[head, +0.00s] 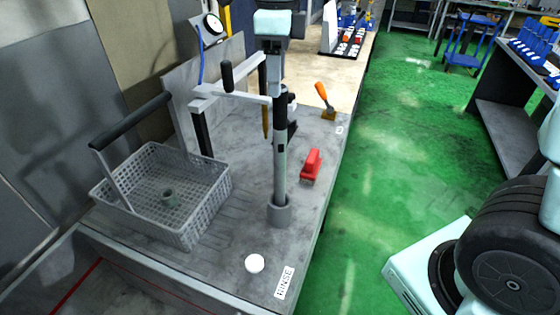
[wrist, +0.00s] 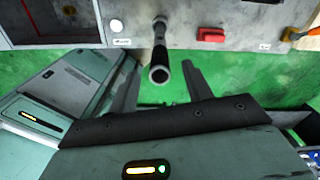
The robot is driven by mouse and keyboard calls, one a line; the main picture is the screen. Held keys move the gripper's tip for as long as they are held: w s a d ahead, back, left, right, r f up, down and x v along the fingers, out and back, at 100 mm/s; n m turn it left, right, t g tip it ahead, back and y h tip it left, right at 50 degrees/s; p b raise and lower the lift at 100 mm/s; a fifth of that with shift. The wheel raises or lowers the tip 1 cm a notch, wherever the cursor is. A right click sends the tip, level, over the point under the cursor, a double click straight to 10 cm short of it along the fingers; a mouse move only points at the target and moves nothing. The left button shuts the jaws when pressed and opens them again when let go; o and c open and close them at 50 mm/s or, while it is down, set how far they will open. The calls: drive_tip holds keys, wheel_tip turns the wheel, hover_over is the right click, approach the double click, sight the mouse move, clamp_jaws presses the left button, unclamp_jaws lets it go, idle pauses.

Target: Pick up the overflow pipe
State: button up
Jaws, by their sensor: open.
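The overflow pipe (head: 280,170) stands upright on the grey bench, its lower end at a round grey collar (head: 279,212). It is a slim grey tube with a black sleeve near the top. My gripper (wrist: 159,66) is open, with one finger on each side of the pipe's top and a visible gap on both sides. In the head view my gripper (head: 276,90) is at the pipe's upper end; its fingers partly merge with the pipe there.
A grey mesh basket (head: 205,205) with a black handle stands left of the pipe. A red object (head: 311,165), an orange-handled tool (head: 325,99) and a white disc (head: 254,263) lie on the bench. A black-gripped lever (head: 227,76) is behind.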

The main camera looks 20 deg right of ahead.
sight(280, 99)
drive_tip(key=shift+s+d+f+p, duration=0.15)
drive_tip(key=shift+f+p, duration=0.4)
drive_tip(key=shift+f, duration=0.75)
drive_tip(key=shift+s+d+f+p, duration=0.15)
drive_tip(key=shift+f+p, duration=0.35)
drive_tip(key=shift+f, duration=0.75)
clamp_jaws()
